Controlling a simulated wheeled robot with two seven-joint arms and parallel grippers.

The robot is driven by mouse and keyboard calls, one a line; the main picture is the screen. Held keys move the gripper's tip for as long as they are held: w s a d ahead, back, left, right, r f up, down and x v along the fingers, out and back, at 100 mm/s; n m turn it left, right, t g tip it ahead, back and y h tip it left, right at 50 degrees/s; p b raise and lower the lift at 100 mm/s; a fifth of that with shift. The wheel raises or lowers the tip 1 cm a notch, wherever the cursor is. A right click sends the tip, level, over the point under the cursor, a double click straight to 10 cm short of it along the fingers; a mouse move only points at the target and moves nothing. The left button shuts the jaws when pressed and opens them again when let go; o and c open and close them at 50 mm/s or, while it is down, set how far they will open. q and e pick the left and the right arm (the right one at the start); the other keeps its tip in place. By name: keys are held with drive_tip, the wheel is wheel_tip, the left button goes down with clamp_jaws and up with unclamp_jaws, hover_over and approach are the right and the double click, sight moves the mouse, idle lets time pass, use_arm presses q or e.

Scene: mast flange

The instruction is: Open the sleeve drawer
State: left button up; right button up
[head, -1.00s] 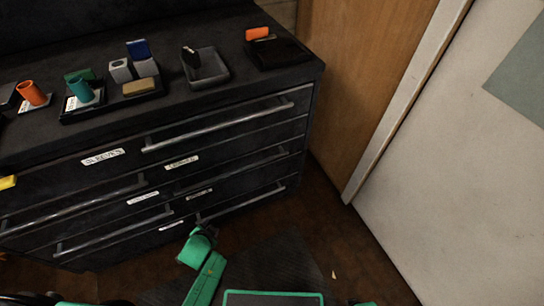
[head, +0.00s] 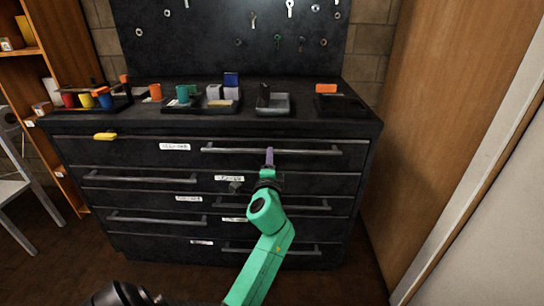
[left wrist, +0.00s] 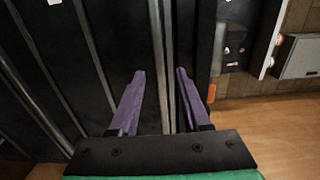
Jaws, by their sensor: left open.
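The black cabinet (head: 120,150) has several drawers, all looking shut. The top drawer has a white label (head: 174,147), too blurred to read surely, and a long grey bar handle (head: 225,150) at its right. I cannot confirm which drawer is the sleeve drawer. My left gripper (head: 269,155) is at this top handle, its purple fingers reaching up to the bar. In the left wrist view the gripper (left wrist: 160,75) is open, and a grey bar (left wrist: 155,35) runs between its fingers. I cannot tell whether they touch. My right gripper is not in view.
The cabinet top holds a grey tray (head: 287,106), a teal cup (head: 182,93), an orange cup (head: 155,92) and other small items. A yellow object (head: 105,136) is at the top drawer's left. A wooden panel (head: 405,120) stands close on the right. A white chair (head: 20,195) is at left.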

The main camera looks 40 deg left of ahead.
use_arm(q)
drive_tip(key=x, duration=0.3)
drive_tip(key=shift+f, duration=0.1)
clamp_jaws()
idle(1.3)
